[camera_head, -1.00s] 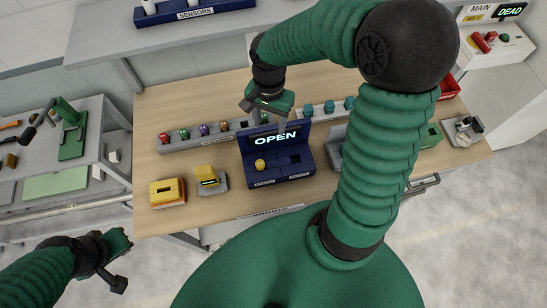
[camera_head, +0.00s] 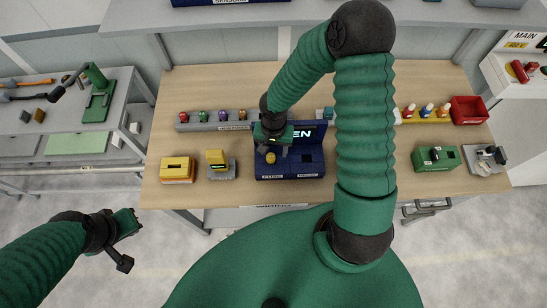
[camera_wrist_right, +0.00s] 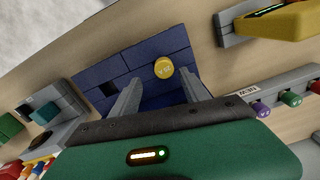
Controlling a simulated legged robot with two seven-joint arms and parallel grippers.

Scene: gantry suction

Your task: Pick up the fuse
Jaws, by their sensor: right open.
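A yellow round fuse (camera_head: 270,158) stands in the left socket of a dark blue fuse block (camera_head: 290,167). In the right wrist view the fuse (camera_wrist_right: 163,68) shows its marked end cap, and the block's other socket (camera_wrist_right: 108,90) looks empty. My right gripper (camera_head: 272,147) is over the block, just behind the fuse in the head view. Its two grey fingers (camera_wrist_right: 162,92) are apart with nothing between them, and the fuse shows beyond their gap. My left gripper (camera_head: 122,241) hangs at the lower left, off the table; its finger opening is unclear.
A grey rack (camera_head: 215,120) holds several coloured fuses behind the block. A yellow box (camera_head: 178,169) and a yellow-topped device (camera_head: 219,163) stand to the left. A green box (camera_head: 436,158) and red bin (camera_head: 468,110) stand at right. The table front is clear.

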